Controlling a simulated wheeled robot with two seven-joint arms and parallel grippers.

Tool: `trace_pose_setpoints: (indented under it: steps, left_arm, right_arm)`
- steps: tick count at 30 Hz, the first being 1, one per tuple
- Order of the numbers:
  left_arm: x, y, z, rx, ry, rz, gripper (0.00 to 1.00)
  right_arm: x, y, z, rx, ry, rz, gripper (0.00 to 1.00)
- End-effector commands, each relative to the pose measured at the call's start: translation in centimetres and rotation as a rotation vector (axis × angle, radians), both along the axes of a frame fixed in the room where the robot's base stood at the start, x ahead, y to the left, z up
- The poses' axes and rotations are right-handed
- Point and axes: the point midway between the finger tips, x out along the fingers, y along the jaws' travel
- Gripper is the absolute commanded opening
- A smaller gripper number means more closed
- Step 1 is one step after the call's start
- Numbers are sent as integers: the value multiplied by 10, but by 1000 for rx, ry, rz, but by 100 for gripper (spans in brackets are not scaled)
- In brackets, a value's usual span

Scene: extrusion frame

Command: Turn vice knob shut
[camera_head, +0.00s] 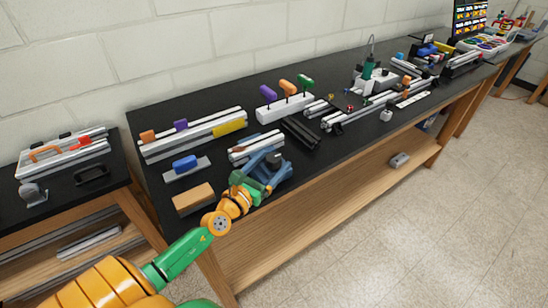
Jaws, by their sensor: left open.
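A blue vice (281,175) sits near the front edge of the long black bench. A small dark part shows at its top, and I cannot tell whether that is the knob. My left arm, orange and green, reaches in from the lower left. My left gripper (256,183) is open at the near left side of the vice and overlaps it in the picture. I cannot tell whether the fingers touch the vice or stand around its knob. The wrist hides part of the vice. My right gripper is not in view.
A wooden block (194,198) lies left of my wrist, with a blue-topped block (185,164) behind it. Aluminium extrusions (192,134) and a white rack with coloured handles (284,106) stand farther back. Black bench surface (325,158) is clear right of the vice.

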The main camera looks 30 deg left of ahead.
Motion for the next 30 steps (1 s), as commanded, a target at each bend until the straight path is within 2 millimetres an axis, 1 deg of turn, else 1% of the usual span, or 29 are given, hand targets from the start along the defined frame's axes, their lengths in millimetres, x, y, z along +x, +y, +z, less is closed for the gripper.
trace_pose_setpoints:
  steps: [1,5,13,14,15,17,18,20,21,22,23,26,29,30]
  left_arm:
    - [5,0,0,0,-1,0,84]
    - [13,0,0,0,-1,1,84]
    - [15,0,0,0,0,0,84]
    - [15,0,0,0,0,0,78]
    - [15,0,0,0,0,0,68]
    - [15,0,0,0,0,0,51]
    - [15,0,0,0,0,0,41]
    - [15,0,0,0,0,0,24]
    - [15,0,0,0,0,0,14]
    - [15,0,0,0,0,0,5]
    - [15,0,0,0,0,0,0]
    - [15,1,-4,0,-1,-9,0]
    - [15,3,-11,5,-5,-58,0]
    - [15,3,-13,7,-6,-89,0]
  right_arm:
    - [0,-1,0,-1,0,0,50]
    - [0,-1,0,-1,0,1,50]
    - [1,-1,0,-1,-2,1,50]
    - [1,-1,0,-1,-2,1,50]
    - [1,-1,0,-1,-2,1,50]
    - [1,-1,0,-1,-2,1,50]
    - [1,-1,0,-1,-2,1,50]
    - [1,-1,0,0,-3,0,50]
    - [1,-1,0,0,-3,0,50]
    - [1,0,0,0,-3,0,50]
    - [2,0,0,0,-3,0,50]
    - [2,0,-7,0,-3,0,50]
    - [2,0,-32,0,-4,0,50]
    - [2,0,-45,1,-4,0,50]
